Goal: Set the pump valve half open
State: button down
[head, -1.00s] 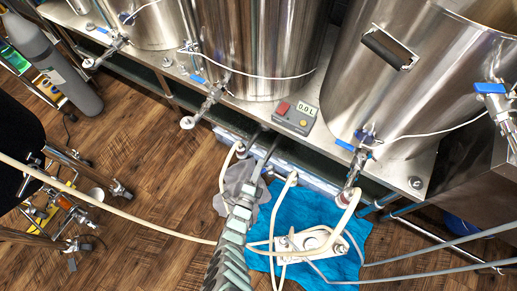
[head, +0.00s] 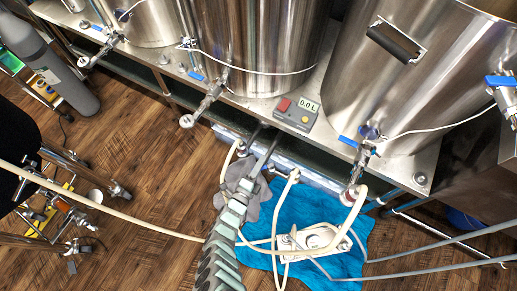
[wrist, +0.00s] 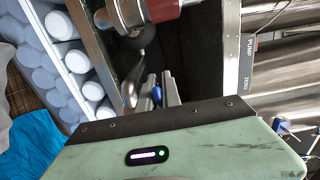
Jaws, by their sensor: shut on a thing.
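My gripper (head: 266,140) reaches under the front edge of the steel bench. Its two grey fingers also show in the wrist view (wrist: 163,90). They are closed together on a small part with a blue piece, which seems to be the pump valve handle (wrist: 167,77). Most of that handle is hidden by the fingers and dark shadow, so its angle cannot be told. A grey control box (head: 298,115) with a red button and a display reading 0.0 L stands on the bench above. A label reading PUMP and ZERO (wrist: 249,62) shows in the wrist view.
Steel kettles with blue-handled taps (head: 363,150) stand along the bench (head: 330,150). A white pump-like unit (head: 310,240) with cream hoses lies on a blue cloth (head: 345,262). A grey cloth (head: 240,190) lies by my arm. White-capped bottles (wrist: 93,90) fill the wrist view's left side.

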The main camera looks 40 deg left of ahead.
dwell(0.4)
dwell(0.3)
jog(key=c, duration=1.5)
grip_release()
jog(key=shift+c, duration=0.2)
jog(key=p+v, duration=0.2)
jog(key=v, duration=0.8)
jog(key=shift+s+p, duration=0.35)
jog(key=shift+p, duration=0.05)
